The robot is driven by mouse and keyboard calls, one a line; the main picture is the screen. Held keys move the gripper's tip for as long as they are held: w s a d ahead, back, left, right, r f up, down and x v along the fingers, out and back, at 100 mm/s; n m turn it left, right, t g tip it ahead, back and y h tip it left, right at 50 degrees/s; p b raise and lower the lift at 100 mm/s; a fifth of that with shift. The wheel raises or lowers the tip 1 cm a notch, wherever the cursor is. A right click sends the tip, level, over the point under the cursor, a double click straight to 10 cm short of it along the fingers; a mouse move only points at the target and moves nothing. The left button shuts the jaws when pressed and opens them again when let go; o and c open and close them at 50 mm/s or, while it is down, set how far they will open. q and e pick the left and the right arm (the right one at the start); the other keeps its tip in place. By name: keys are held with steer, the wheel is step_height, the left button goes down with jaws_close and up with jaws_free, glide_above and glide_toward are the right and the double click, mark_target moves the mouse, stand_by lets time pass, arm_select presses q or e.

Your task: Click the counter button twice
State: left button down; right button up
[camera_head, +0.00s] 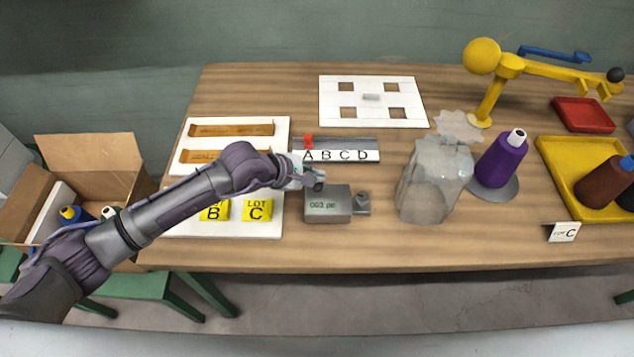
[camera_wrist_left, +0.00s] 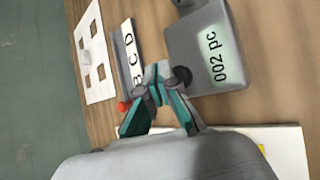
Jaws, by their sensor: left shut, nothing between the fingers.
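The counter (camera_head: 328,204) is a grey box on the table, and its display reads 002 pc. It also shows in the left wrist view (camera_wrist_left: 209,52). A dark round knob (camera_wrist_left: 182,75) sits at the counter's edge, on the side nearest my gripper. My left gripper (camera_head: 312,177) is shut and empty, just behind the counter's upper left corner. In the left wrist view its teal fingers (camera_wrist_left: 158,78) meet right beside the dark knob. I cannot tell whether they touch it. My right gripper is not in view.
An A B C D strip with a red slider (camera_head: 308,140) lies behind the gripper. A white board with yellow LOT cards (camera_head: 257,210) is left of the counter. A translucent lumpy bag (camera_head: 435,180) and a purple spool (camera_head: 499,162) stand to the right.

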mark_target(315, 186)
arm_select(q)
steer(key=shift+r+p, duration=1.2)
steer(key=shift+r, duration=1.2)
